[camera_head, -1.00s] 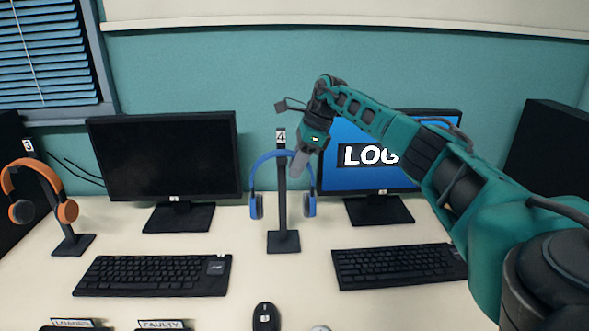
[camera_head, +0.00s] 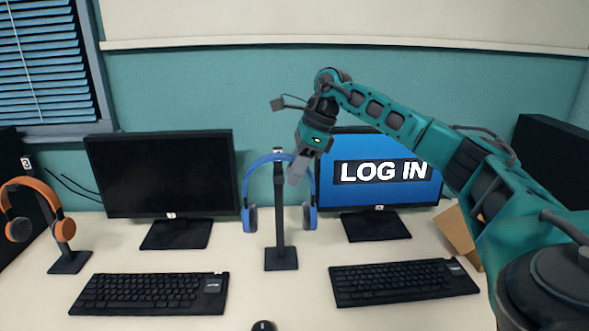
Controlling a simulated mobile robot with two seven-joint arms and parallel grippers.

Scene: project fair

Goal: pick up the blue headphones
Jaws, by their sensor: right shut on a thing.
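The blue headphones (camera_head: 248,185) are at the black stand marked 4 (camera_head: 280,228), with the band around the top of the post and one ear cup on each side. My right gripper (camera_head: 296,176) reaches in from the right and is shut on the right part of the headband. The band appears level with or slightly above the top of the stand; whether it still touches the stand is hard to tell. My left gripper is not in view.
Orange headphones (camera_head: 62,229) hang on a stand at the left. A dark monitor (camera_head: 160,175) and a LOG IN monitor (camera_head: 380,205) flank the blue headphones. Two keyboards (camera_head: 150,293) (camera_head: 402,282) and a mouse (camera_head: 263,325) lie in front. A cardboard-coloured object (camera_head: 455,240) stands at right.

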